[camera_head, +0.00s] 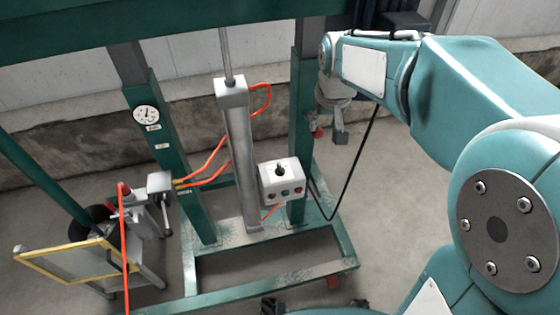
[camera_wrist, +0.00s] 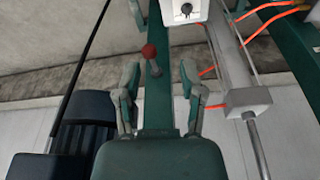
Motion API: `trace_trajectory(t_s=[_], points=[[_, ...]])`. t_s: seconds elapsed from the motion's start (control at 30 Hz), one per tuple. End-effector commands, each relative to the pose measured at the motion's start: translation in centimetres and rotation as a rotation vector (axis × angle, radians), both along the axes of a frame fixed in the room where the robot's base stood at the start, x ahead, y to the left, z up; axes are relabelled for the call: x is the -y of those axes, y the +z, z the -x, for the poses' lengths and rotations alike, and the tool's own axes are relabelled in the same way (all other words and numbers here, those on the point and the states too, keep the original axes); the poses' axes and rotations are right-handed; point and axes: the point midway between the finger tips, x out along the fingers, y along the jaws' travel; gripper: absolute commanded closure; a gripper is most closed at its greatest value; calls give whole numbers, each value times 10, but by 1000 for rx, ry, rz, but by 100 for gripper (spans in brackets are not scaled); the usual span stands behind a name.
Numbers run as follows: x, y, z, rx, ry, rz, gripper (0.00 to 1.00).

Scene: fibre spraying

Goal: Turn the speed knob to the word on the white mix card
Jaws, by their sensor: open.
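A white control box (camera_head: 283,183) is on the right green post in the head view, with a black knob (camera_head: 281,168) on top and several coloured buttons on its front. The box (camera_wrist: 172,14) and knob (camera_wrist: 186,9) also show at the top edge of the wrist view. I cannot read the knob's setting. I cannot make out a white mix card; small pale labels (camera_head: 153,127) on the left post are too small to read. My gripper (camera_wrist: 158,70) is open and empty, apart from the box; in the head view it hangs right of the box and higher.
A red-ball lever (camera_wrist: 150,52) shows between my fingers in the wrist view. A grey column (camera_head: 242,165) with orange hoses stands left of the box. A black cable (camera_head: 345,195) hangs right of it. A yellow-edged frame (camera_head: 65,265) stands at lower left. Floor on the right is clear.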

Motion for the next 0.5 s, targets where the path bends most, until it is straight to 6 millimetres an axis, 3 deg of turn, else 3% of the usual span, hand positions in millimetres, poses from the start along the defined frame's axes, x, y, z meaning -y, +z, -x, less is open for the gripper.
trace_trajectory(t_s=[0.2, 0.5], points=[[-28, -48, -52, -73, 40, 11, 49], [-68, -133, -106, -164, 94, 29, 49]])
